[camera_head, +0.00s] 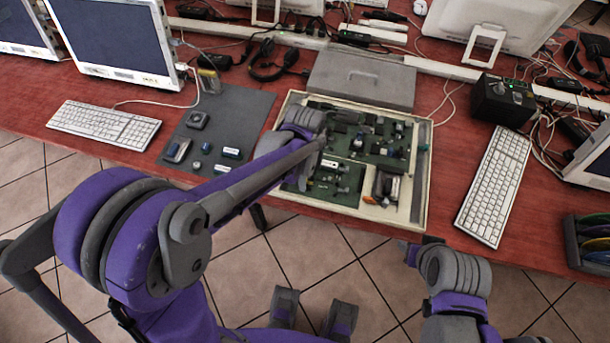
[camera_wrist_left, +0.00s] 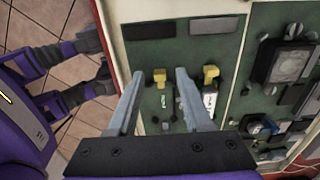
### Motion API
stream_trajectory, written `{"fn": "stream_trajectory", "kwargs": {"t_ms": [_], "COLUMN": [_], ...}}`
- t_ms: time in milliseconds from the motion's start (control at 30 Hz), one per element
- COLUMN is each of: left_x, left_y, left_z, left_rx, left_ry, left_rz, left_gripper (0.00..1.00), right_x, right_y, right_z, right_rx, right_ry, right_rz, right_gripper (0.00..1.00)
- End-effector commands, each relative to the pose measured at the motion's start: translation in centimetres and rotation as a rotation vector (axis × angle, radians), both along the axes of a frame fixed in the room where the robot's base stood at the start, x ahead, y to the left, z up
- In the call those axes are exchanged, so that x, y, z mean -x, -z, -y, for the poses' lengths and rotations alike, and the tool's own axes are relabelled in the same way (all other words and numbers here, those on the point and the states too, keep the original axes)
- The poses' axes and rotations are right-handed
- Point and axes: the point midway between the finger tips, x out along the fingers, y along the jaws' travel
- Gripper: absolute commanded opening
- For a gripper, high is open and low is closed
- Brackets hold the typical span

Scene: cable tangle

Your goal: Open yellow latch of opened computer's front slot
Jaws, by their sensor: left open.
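The opened computer (camera_head: 423,200) is a cream case with green boards inside, lying on the red table in the head view. In the left wrist view, two yellow latches stand on its green board: one nearer the case wall (camera_wrist_left: 159,75) and one farther right (camera_wrist_left: 211,73). A dark slot piece (camera_wrist_left: 149,32) and a grey one (camera_wrist_left: 214,25) lie above them. My left gripper (camera_wrist_left: 159,80) is open, and the nearer latch appears between its fingertips; contact cannot be told. In the head view my left arm covers part of the case. My right arm is at the lower right; its fingers are unclear.
A grey box (camera_head: 362,78) stands behind the case. A grey mat (camera_head: 232,120) with small parts lies to its left. Keyboards lie on the left (camera_head: 104,124) and right (camera_head: 495,185). A black box (camera_head: 503,99) and loose cables are at the right.

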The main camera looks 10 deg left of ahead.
Motion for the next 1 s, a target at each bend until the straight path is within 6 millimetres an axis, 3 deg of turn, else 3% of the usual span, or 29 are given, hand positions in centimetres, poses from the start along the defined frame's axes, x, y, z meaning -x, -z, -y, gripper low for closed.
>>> {"fn": "stream_trajectory", "kwargs": {"t_ms": [267,567,1000], "left_x": [-0.01,-0.01,-0.02], "left_y": [0.16,0.15,0.14], "left_z": [-0.01,-0.01,-0.01], "left_rx": [0.000,0.000,0.000], "left_ry": [0.000,0.000,0.000], "left_rz": [0.000,0.000,0.000], "left_gripper": [0.50,0.00,0.00], "right_x": [0.00,0.00,0.00], "right_y": [0.00,0.00,0.00], "right_z": [0.00,0.00,0.00], "right_rx": [0.000,0.000,0.000], "right_ry": [0.000,0.000,0.000], "right_rz": [0.000,0.000,0.000], "right_gripper": [0.50,0.50,0.50]}}
